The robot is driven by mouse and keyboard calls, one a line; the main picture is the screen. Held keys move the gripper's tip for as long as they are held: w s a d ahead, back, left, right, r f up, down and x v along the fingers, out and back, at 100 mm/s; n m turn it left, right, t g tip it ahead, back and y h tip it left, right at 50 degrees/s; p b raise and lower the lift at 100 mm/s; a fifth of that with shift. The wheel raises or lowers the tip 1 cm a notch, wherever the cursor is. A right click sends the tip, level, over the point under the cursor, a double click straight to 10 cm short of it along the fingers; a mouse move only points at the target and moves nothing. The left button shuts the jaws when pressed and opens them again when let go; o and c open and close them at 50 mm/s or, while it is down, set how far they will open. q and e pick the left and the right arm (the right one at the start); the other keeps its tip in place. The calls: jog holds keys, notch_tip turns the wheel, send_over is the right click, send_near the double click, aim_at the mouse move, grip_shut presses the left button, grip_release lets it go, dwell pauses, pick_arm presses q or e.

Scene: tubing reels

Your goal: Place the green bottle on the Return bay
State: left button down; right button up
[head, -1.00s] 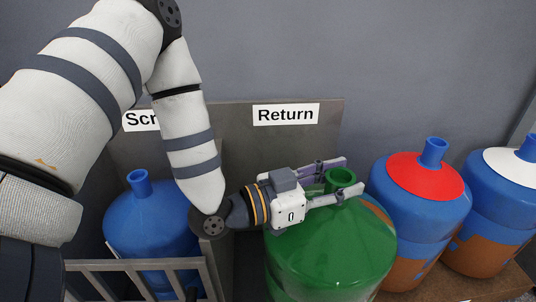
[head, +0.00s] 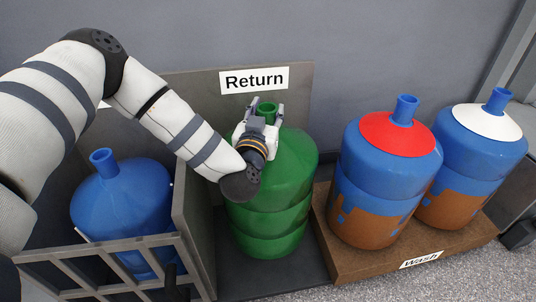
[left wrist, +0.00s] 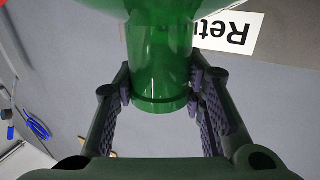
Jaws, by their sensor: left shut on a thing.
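The green bottle (head: 280,190) stands upright in the Return bay, on its dark floor (head: 280,268) in front of the panel with the Return sign (head: 254,79). My left gripper (head: 266,112) is shut on the bottle's neck at the top. In the left wrist view the green neck (left wrist: 160,85) sits between the two finger pads. Whether the bottle's base touches the bay floor is hard to tell, but it appears to rest there. My right gripper is not in view.
A blue bottle (head: 120,205) stands in a railed bay at the left, behind a grey divider (head: 195,220). On the right, a brown Wash platform (head: 350,260) holds a blue bottle with a red top (head: 385,185) and one with a white top (head: 470,165).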

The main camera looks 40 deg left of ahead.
pick_arm(q)
notch_tip(320, 180, down, 8)
jog(key=b, duration=0.3)
jog(key=shift+r, duration=0.45)
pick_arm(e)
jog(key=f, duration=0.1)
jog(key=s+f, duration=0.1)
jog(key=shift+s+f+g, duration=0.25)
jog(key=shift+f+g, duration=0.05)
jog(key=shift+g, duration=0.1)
pick_arm(q)
jog(key=shift+f, duration=0.1)
jog(key=c, duration=1)
grip_release()
jog(key=shift+f, duration=0.1)
jog(key=shift+c, duration=0.2)
